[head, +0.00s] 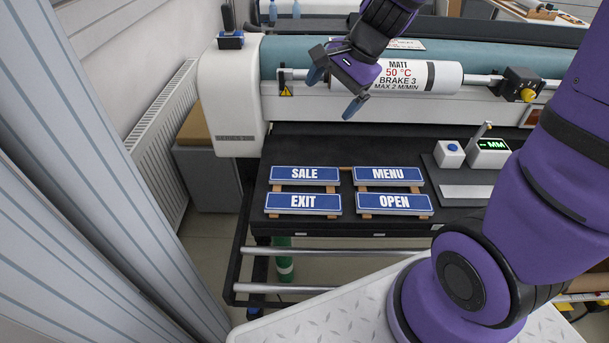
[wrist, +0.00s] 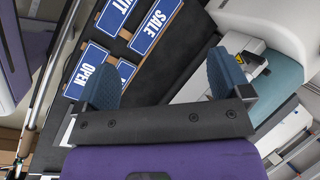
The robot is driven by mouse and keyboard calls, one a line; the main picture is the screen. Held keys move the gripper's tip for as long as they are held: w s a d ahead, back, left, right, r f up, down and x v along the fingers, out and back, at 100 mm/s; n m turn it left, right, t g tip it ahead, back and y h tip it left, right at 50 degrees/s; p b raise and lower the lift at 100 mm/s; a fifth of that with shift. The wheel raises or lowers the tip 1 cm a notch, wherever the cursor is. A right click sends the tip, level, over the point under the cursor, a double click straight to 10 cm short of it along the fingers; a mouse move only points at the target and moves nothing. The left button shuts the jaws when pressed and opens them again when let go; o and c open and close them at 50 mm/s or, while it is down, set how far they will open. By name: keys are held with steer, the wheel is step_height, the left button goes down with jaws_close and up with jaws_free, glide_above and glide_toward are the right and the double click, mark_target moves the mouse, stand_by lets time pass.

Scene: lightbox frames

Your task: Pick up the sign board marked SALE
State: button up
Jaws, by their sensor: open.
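The blue SALE sign board (head: 305,174) with white letters lies flat at the back left of a group of signs on the dark table. It also shows in the wrist view (wrist: 155,24), beyond the fingers. The EXIT sign (head: 303,202) lies in front of it, MENU (head: 390,175) to its right and OPEN (head: 394,203) diagonally. In the wrist view MENU is partly hidden by a finger. My gripper (head: 334,91) is open and empty, raised above and behind the signs by the roller. Its blue fingertips (wrist: 166,82) are wide apart and touch no sign.
A laminating machine with a white roller (head: 415,77) stands behind the signs. A small device with a green display (head: 489,148) and a metal plate (head: 466,192) are at the right. Wooden strips (head: 346,183) lie under the signs. The dark table (head: 290,147) is bare behind the signs.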

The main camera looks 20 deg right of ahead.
steer(key=w+f+m, duration=0.5)
steer(key=f+m, duration=0.1)
steer(key=f, duration=0.4)
steer(key=m, duration=0.4)
glide_toward(305, 173)
steer(key=shift+w+a+f+g, duration=0.15)
steer(key=shift+a+f+g, duration=0.05)
steer(key=shift+f, duration=0.4)
steer(key=shift+w+a+f+g, duration=0.15)
steer(key=shift+w+f+g, duration=0.05)
steer(key=shift+f, duration=0.4)
steer(key=shift+x, duration=3.1)
steer(key=shift+w+a+r, duration=0.1)
steer(key=c, duration=1)
steer(key=shift+c, duration=0.2)
steer(key=shift+r, duration=0.1)
